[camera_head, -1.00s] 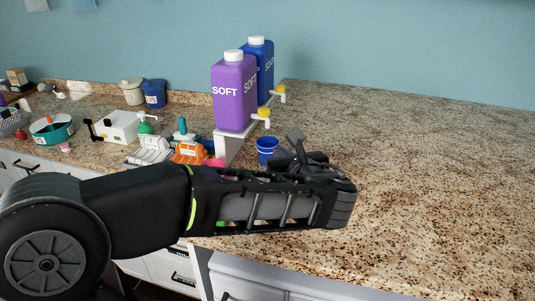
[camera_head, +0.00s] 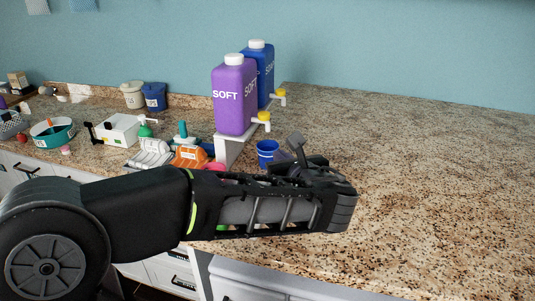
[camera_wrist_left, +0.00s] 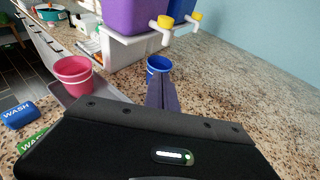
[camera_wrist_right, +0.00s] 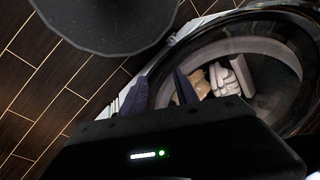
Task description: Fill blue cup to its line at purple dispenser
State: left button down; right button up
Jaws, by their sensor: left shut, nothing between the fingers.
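The purple dispenser (camera_head: 234,98), marked SOFT, stands on a white raised stand and has a white spout with a yellow tap (camera_head: 264,117). The blue cup (camera_head: 267,148) stands upright on the counter, in front of and below that spout. In the left wrist view the cup (camera_wrist_left: 158,64) is just beyond my left fingertips, partly hidden by them. Its line and contents cannot be made out. My left gripper (camera_head: 297,143) is shut and empty, close to the cup's right side. My right gripper (camera_wrist_right: 160,88) shows only in its wrist view, with its fingers apart and nothing between them.
A blue dispenser (camera_head: 262,65) stands behind the purple one. A round glass door (camera_wrist_right: 275,60) is beside my right gripper. The counter's right side is clear.

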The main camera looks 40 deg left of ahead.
pick_arm(q)
jog(key=w+a+r+n+g+h+p, duration=0.1)
jog(key=a+r, duration=0.1)
jog(key=w+a+r+n+g+h+p, duration=0.1)
jog(key=a+r, duration=0.1)
jog(key=r, duration=0.1)
jog(key=a+r+n+h+p, duration=0.1)
jog(key=r, duration=0.1)
jog(key=shift+w+a+r+g, duration=0.2)
jog(key=shift+w+a+g, duration=0.2)
notch_tip(320, 180, up, 11)
jog(key=n+t+h+p, duration=0.1)
jog(key=n+h+p, duration=0.1)
jog(key=h+p, duration=0.15)
send_over(264, 115)
jog(key=shift+r, duration=0.1)
notch_tip(264, 115, down, 7)
jog(key=shift+s+f+b, duration=0.1)
jog(key=shift+b, duration=0.55)
jog(key=shift+f+b, duration=0.65)
jog(key=shift+f, duration=0.2)
dwell(0.3)
jog(key=shift+f, duration=0.4)
